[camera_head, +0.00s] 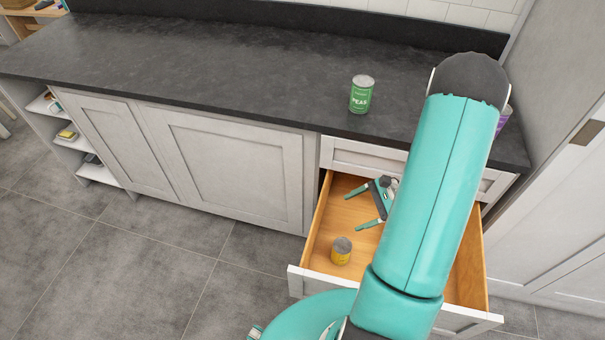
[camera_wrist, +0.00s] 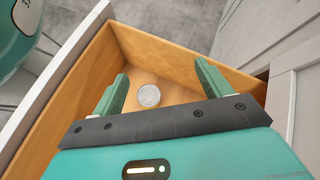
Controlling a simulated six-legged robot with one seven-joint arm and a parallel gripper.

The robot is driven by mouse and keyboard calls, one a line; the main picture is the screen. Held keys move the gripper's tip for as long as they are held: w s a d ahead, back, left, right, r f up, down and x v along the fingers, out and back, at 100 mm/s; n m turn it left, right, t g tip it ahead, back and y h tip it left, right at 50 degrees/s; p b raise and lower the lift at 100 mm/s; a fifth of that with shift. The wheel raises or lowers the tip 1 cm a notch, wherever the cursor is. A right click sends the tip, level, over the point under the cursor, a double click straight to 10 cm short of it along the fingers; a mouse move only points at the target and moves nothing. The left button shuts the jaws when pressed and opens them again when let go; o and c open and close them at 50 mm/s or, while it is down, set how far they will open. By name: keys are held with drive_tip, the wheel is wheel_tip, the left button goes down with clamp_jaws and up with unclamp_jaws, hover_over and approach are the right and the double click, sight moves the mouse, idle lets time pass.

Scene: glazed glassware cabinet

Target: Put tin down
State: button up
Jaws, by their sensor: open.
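A small yellow tin (camera_head: 341,252) with a grey metal lid stands upright on the wooden floor of the open drawer (camera_head: 318,226), towards its front left. In the wrist view the tin's round lid (camera_wrist: 149,96) shows between the fingers, nearer the left one. My gripper (camera_head: 358,209) is open and empty inside the drawer area, its two fingers spread. In the head view it is apart from the tin, behind it. The wrist view also shows my gripper (camera_wrist: 161,76) with both green fingers spread. A green tin marked PEAS (camera_head: 361,96) stands upright on the dark counter.
The dark counter (camera_head: 200,60) is mostly bare left of the green tin. A purple item (camera_head: 503,117) is mostly hidden behind my arm. Drawer walls (camera_wrist: 180,55) surround the gripper. A tall white cabinet (camera_head: 555,150) stands at the right. Shelves (camera_head: 75,135) hold small items at the left.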

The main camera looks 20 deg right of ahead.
drive_tip(key=s+a+r+n+h, duration=0.2)
drive_tip(key=a+r+n, duration=0.4)
drive_tip(key=r, duration=0.5)
drive_tip(key=s+a+r+n+t+h, duration=0.1)
drive_tip(key=a+r+n+h, duration=0.4)
drive_tip(key=r, duration=0.6)
drive_tip(key=s+a+r+n+t+h, duration=0.1)
drive_tip(key=s+a+r+n+h, duration=0.2)
drive_tip(key=a+r+n, duration=0.4)
wheel_tip(320, 180, up, 4)
drive_tip(key=shift+a+f, duration=0.1)
drive_tip(key=shift+a, duration=1.1)
drive_tip(key=shift+s, duration=0.1)
